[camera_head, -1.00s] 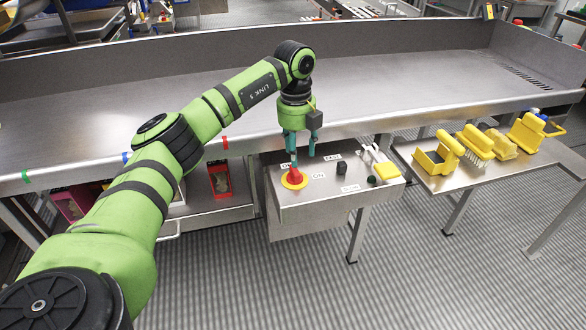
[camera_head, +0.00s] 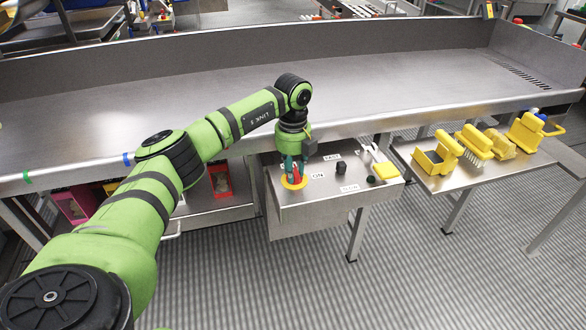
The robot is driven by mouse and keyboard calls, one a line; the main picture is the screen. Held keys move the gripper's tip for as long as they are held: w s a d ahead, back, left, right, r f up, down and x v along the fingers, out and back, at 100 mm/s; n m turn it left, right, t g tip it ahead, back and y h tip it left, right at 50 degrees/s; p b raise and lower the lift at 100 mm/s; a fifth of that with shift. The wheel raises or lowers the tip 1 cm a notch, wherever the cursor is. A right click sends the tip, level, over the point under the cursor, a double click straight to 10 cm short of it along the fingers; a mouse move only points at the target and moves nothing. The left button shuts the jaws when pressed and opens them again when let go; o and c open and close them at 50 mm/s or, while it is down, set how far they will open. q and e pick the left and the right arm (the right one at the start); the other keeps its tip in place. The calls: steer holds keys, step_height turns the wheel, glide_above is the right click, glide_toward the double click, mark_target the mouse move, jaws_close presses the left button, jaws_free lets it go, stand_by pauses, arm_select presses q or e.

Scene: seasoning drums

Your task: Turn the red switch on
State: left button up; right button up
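The red switch (camera_head: 296,178) is a red knob on a round yellow base (camera_head: 290,185), at the left of the grey metal control box (camera_head: 310,206). My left gripper (camera_head: 296,168) points down over it, its teal fingertips at either side of the red knob. The fingers partly hide the knob, and I cannot tell whether they press on it. Its turned position is also unclear. My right gripper is not in view.
The long metal table (camera_head: 400,80) runs behind. A side shelf (camera_head: 452,182) holds several yellow tools.

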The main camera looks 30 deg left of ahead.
arm_select(q)
jaws_close()
steer(key=shift+m, duration=0.4)
steer(key=m, duration=0.2)
steer(key=shift+a+m+p, duration=0.15)
steer(key=shift+m+p, duration=0.2)
steer(key=shift+m, duration=0.05)
steer(key=m, duration=0.5)
steer(key=shift+w+a, duration=0.1)
steer(key=shift+a, duration=0.05)
steer(key=m, duration=0.4)
steer(key=shift+w+a+m, duration=0.1)
steer(key=shift+w+m, duration=0.05)
steer(key=shift+m, duration=0.25)
steer(key=shift+w+m, duration=0.15)
steer(key=shift+m, duration=2.15)
